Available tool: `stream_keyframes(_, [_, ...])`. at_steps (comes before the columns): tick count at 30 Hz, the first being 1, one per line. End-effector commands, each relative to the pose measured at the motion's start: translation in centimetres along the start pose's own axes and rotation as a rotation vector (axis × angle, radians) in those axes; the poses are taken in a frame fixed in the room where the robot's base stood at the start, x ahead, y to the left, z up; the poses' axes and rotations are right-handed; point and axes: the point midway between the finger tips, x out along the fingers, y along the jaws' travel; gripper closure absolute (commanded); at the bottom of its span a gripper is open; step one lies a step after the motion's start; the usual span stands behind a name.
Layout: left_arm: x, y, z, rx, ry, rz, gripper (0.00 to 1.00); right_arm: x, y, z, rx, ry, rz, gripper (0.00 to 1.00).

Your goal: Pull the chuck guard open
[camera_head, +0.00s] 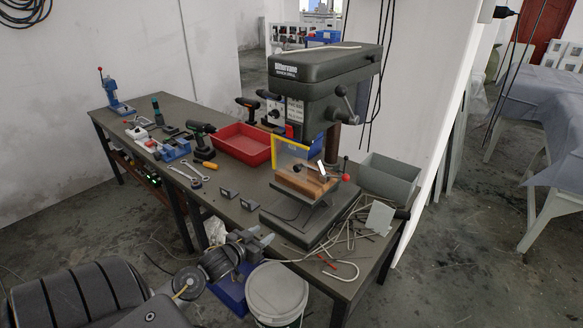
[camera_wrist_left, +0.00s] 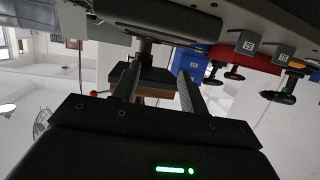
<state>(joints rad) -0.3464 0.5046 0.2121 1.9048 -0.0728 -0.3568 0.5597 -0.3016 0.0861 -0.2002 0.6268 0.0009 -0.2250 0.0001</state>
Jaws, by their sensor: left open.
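The drill press (camera_head: 315,85) stands on the bench. Its chuck guard (camera_head: 288,150), a clear panel with a yellow frame, hangs below the head in front of the chuck area, above a wooden block (camera_head: 306,180). My left gripper (camera_head: 264,240) is low at the bench's front edge, below and in front of the guard, and apart from it. In the left wrist view, which looks upside down, its two fingers (camera_wrist_left: 158,88) are spread with nothing held. A blue panel (camera_wrist_left: 190,64) shows beyond them; I cannot tell whether it is the guard. My right gripper is out of view.
A red bin (camera_head: 242,145) is left of the press and a grey bin (camera_head: 388,178) right of it. A white bucket (camera_head: 277,292) stands below the front edge. Hand tools crowd the bench's left side.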

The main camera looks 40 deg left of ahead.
Motion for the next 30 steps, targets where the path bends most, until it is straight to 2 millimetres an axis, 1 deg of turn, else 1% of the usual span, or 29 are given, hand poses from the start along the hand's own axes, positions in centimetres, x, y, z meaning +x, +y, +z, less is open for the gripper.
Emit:
stream_keyframes(1, [-1.2, 0.5, -5.4, 0.004, 0.073, 0.024, 0.56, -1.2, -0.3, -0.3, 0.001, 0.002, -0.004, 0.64])
stream_keyframes(3, [-2.6, 1.3, -10.5, 0.003, 0.152, 0.053, 0.56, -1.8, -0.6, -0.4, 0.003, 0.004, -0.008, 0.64])
stream_keyframes(6, [-4.4, 2.4, -15.5, 0.004, 0.231, 0.088, 0.56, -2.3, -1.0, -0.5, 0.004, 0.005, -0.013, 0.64])
stream_keyframes(9, [-5.6, 3.0, -18.1, 0.006, 0.276, 0.110, 0.56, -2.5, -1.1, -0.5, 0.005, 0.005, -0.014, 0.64])
stream_keyframes(11, [-6.0, 3.3, -18.9, 0.005, 0.289, 0.117, 0.56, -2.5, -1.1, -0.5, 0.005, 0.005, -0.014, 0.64])
stream_keyframes(14, [-6.2, 3.4, -19.2, 0.005, 0.296, 0.121, 0.56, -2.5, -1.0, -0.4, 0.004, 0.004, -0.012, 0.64])
stream_keyframes(17, [-5.9, 3.4, -19.3, 0.005, 0.296, 0.120, 0.56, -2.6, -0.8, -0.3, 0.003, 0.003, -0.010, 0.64])
stream_keyframes(19, [-5.3, 3.5, -19.6, 0.004, 0.298, 0.120, 0.56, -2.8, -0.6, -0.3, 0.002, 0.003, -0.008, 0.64])
stream_keyframes(23, [-3.5, 3.7, -20.3, 0.005, 0.298, 0.119, 0.56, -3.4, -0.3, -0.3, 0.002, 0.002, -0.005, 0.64])
stream_keyframes(30, [0.8, 4.2, -21.6, 0.004, 0.297, 0.118, 0.56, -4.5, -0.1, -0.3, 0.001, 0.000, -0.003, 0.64])
